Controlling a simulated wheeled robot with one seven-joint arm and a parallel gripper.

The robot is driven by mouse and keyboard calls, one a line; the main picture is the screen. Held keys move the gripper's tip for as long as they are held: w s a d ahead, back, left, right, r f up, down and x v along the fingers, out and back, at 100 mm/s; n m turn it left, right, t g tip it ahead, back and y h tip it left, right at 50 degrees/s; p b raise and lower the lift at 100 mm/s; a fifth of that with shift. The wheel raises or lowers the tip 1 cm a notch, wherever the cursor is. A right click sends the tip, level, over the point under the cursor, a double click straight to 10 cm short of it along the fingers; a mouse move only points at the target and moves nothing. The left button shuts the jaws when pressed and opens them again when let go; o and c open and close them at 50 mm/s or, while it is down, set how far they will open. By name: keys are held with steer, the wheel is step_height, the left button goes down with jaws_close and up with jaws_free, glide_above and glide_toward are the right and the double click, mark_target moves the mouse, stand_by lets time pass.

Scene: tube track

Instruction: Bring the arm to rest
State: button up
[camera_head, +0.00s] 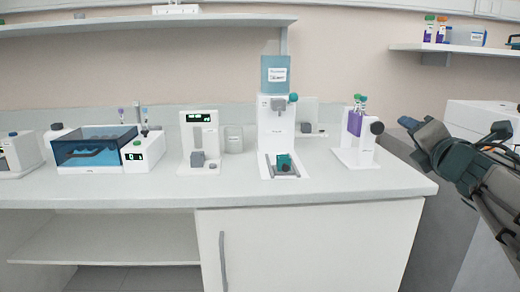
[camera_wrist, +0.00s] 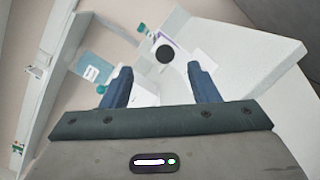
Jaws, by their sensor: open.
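My gripper (camera_head: 420,130) is raised at the right, beyond the right end of the counter in the head view. In the wrist view its two blue fingers (camera_wrist: 160,88) stand apart with nothing gripped between them. The white tube stand (camera_head: 352,155) with a dark round knob is the nearest device to its left. That stand also shows in the wrist view, tilted, beyond the fingertips, with its black knob (camera_wrist: 165,54). The gripper appears clear of everything.
The white counter (camera_head: 330,187) carries a dispenser with a teal container (camera_head: 275,75), a small display device (camera_head: 200,140) and a blue-lidded bath (camera_head: 95,147). A wall shelf (camera_head: 450,49) hangs above the gripper. A white box-shaped unit (camera_head: 485,118) stands behind my arm at the right.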

steer(key=s+a+f+m+g+p, duration=0.2)
steer(key=s+a+m+g+p, duration=0.5)
steer(key=m+p, duration=0.5)
steer(key=s+a+f+m+g+y+p, duration=0.1)
steer(key=s+a+f+m+g+p, duration=0.1)
steer(key=s+a+m+g+p, duration=0.6)
steer(key=s+a+m+p, duration=0.3)
steer(key=a+m+p, duration=0.1)
steer(key=m+p, duration=0.1)
steer(key=shift+s+m+y+p, duration=0.3)
steer(key=shift+s+p, duration=0.05)
steer(key=shift+s, duration=0.05)
